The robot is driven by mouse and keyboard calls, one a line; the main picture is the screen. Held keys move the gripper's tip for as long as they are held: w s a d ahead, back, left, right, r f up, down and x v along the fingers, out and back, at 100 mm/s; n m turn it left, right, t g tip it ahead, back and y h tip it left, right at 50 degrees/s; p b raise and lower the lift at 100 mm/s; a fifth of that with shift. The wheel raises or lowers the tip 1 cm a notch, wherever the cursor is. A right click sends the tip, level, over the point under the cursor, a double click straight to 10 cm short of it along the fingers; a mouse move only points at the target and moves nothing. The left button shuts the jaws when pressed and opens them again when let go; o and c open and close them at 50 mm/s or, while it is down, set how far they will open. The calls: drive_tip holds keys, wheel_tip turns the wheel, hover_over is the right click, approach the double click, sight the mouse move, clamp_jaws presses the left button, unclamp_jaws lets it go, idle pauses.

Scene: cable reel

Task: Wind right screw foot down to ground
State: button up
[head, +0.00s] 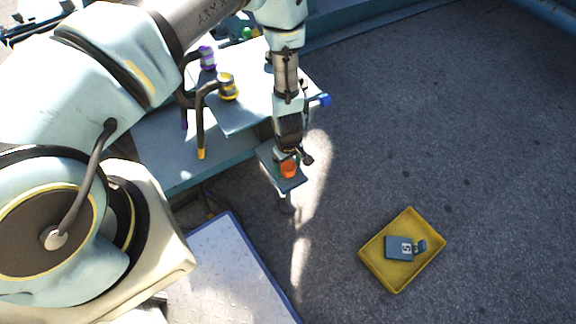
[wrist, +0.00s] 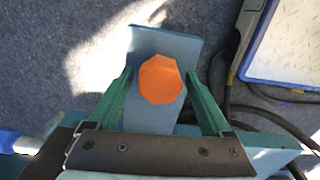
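The right screw foot has an orange knob (head: 289,168) on top of a blue bracket plate (head: 293,184) that sticks out from the trailer-like frame. Its grey lower end (head: 286,204) shows below the plate; I cannot tell whether it touches the ground. In the wrist view, the orange knob (wrist: 161,80) sits between the two green fingers of my gripper (wrist: 159,74). The fingers are open, with a small gap on each side of the knob. In the head view, my gripper (head: 291,150) points down right over the knob and hides part of it.
A yellow tray (head: 371,266) holding a blue padlock-like block (head: 399,247) lies on the ground at right. A pale tread plate (head: 218,270) lies below the frame. Dark hooked bars (head: 200,120) stand on the blue deck. Dark cables (wrist: 275,118) run near the bracket.

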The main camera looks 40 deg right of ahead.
sight(288, 166)
drive_tip(key=shift+o, duration=0.6)
wheel_tip(288, 166, up, 11)
drive_tip(key=shift+p, duration=0.4)
drive_tip(key=shift+f, duration=0.1)
